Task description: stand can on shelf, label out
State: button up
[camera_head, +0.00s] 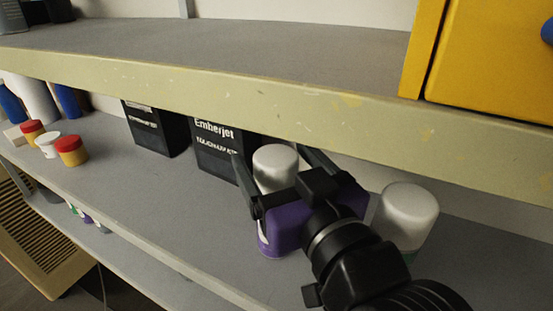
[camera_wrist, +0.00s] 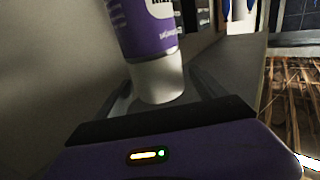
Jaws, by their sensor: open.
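A purple can with a pale silver cap (camera_head: 275,160) stands upright on the lower shelf (camera_head: 150,200). In the wrist view its purple body (camera_wrist: 148,30) shows white lettering, and its cap (camera_wrist: 158,80) points toward my gripper. My gripper (camera_head: 270,154) is open, with one finger on each side of the can near its cap. I cannot tell whether either finger touches it. My gripper hides much of the can's body in the head view. How the label is turned relative to the shelf front cannot be told.
Another silver-capped can (camera_head: 408,210) stands close to the right of my gripper. Black Emberjet boxes (camera_head: 218,150) stand behind to the left. The upper shelf's edge (camera_head: 250,95) overhangs closely. Red-lidded jars (camera_head: 72,150) stand far left; the shelf front between is clear.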

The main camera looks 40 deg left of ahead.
jog(key=shift+s+d, duration=0.15)
jog(key=shift+d, duration=0.15)
jog(key=p+v, duration=0.4)
jog(key=v, duration=0.7)
jog(key=shift+p, duration=0.35)
jog(key=shift+s+d+r, duration=0.1)
jog(key=shift+s, duration=0.05)
jog(key=shift+d, duration=0.1)
